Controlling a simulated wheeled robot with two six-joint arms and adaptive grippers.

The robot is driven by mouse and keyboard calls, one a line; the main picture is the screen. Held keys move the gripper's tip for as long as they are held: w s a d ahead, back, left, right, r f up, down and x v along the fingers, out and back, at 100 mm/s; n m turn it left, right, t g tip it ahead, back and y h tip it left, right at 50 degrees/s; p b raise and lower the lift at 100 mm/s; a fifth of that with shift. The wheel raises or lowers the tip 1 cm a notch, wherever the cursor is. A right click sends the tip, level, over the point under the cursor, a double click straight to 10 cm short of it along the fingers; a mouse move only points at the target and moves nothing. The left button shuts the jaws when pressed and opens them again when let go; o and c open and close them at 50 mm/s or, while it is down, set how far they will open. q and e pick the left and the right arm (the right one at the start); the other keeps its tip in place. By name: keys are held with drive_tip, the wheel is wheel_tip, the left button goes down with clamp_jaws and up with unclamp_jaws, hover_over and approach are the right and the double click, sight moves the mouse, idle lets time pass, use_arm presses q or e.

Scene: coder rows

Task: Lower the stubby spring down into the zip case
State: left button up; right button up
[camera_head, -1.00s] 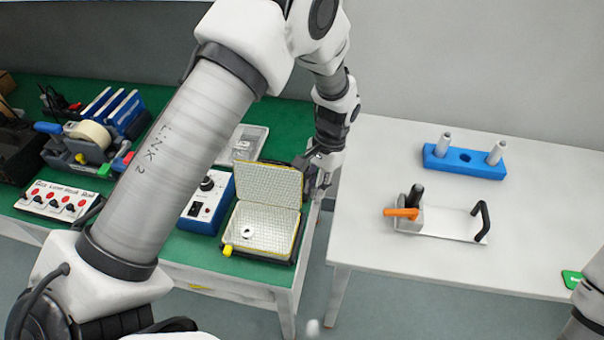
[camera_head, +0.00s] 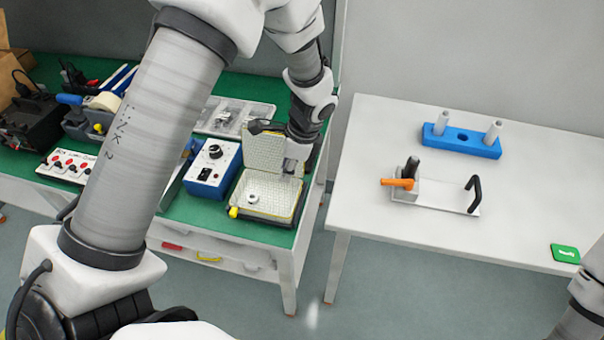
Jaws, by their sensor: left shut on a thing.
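The zip case (camera_head: 241,206) lies open on the green bench top, with its pale quilted lid (camera_head: 262,148) standing up at the back. A small pale ring-like piece (camera_head: 252,198) lies on the left of its quilted floor. My left gripper (camera_head: 291,170) reaches down over the right part of the case, in front of the lid. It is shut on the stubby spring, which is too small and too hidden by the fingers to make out. I cannot tell whether it touches the case floor. My right gripper is not in view; only part of that arm shows at the right edge.
A blue control box (camera_head: 213,170) stands close left of the case, and a clear-lidded tray (camera_head: 236,117) lies behind. A tape dispenser and a switch panel (camera_head: 68,165) are farther left. The white table (camera_head: 400,240) at right holds a blue peg block and a clamp fixture.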

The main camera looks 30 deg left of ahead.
sight(278, 204)
use_arm(q)
drive_tip(key=s+r+m+t, duration=0.2)
drive_tip(key=s+m+t, duration=0.15)
drive_tip(key=m, duration=0.75)
drive_tip(key=shift+g, duration=0.25)
drive_tip(key=b+x, duration=0.3)
drive_tip(key=s+d+b+x, duration=0.1)
drive_tip(key=b+x, duration=0.5)
drive_tip(key=shift+s+d+f, duration=0.1)
drive_tip(key=shift+d+f, duration=0.25)
drive_tip(key=shift+f, duration=0.15)
drive_tip(key=shift+f+b, duration=0.25)
drive_tip(key=shift+b, duration=0.2)
drive_tip(key=o, duration=0.9)
drive_tip(key=shift+r, duration=0.15)
drive_tip(key=v, duration=1.2)
drive_tip(key=shift+a, duration=0.2)
